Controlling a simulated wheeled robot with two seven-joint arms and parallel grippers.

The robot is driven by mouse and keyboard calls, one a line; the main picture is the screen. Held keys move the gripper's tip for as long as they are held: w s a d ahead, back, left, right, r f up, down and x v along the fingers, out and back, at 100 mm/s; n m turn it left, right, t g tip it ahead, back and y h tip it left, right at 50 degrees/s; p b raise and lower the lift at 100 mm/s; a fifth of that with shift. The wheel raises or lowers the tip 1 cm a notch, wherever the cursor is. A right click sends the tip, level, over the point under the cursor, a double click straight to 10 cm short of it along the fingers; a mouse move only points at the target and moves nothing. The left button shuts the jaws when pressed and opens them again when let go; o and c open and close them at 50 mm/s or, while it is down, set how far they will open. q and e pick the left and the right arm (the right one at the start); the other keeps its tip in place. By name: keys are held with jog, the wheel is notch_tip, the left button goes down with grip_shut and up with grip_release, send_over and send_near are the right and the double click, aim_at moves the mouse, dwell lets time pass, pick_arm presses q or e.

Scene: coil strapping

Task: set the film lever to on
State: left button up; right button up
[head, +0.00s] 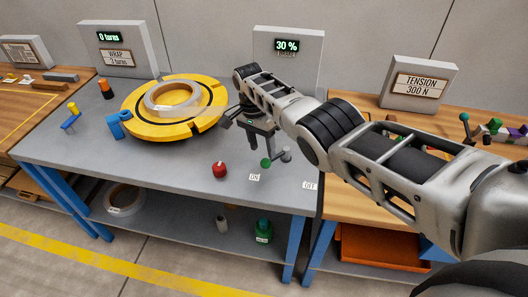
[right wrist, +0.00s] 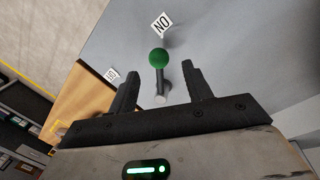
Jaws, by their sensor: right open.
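The film lever (head: 266,163) has a green ball knob and a grey stem, standing near the front right of the grey bench. It leans towards the ON label (head: 254,177), away from the OFF label (head: 309,186). My right gripper (head: 256,135) reaches over it from the right, open and empty. In the right wrist view the lever's green knob (right wrist: 158,58) lies between the lines of the two open fingers (right wrist: 160,75), with a gap on each side. The ON label (right wrist: 161,24) lies just beyond the knob. My left gripper is not in view.
A yellow turntable (head: 150,128) bears a pale coil (head: 172,97). A red knob (head: 219,170) stands left of the lever. Behind is a display panel (head: 300,60) reading 30 %. A tension sign (head: 420,82) stands on the wooden bench at right.

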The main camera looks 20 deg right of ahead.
notch_tip(320, 180, up, 11)
jog(key=w, duration=0.2)
jog(key=shift+a, duration=0.45)
jog(key=s+f+n, duration=0.2)
jog(key=s+f, duration=0.2)
jog(key=f, duration=0.1)
jog(key=s+a+f+n+t, duration=0.1)
jog(key=s+f+n, duration=0.1)
jog(key=s+f, duration=0.2)
jog(key=s+a+f+n+t, duration=0.1)
jog(key=s+f+n, duration=0.2)
jog(key=f, duration=0.3)
jog(key=shift+s+a+f+y, duration=0.1)
jog(key=shift+s+f+y, duration=0.25)
jog(key=shift+s, duration=0.2)
jog(key=s+r+n+t, duration=0.2)
jog(key=s+r+n, duration=0.15)
jog(key=s, duration=0.85)
jog(key=s+r+n+t, duration=0.2)
jog(key=s+n, duration=0.3)
jog(key=s, duration=0.6)
jog(key=w+a+f+t+y, duration=0.3)
jog(key=w+a+f+t, duration=0.2)
jog(key=f, duration=0.3)
jog(key=shift+w+f+t, duration=0.25)
jog(key=shift+w+t, duration=0.1)
jog(key=shift+t, duration=0.25)
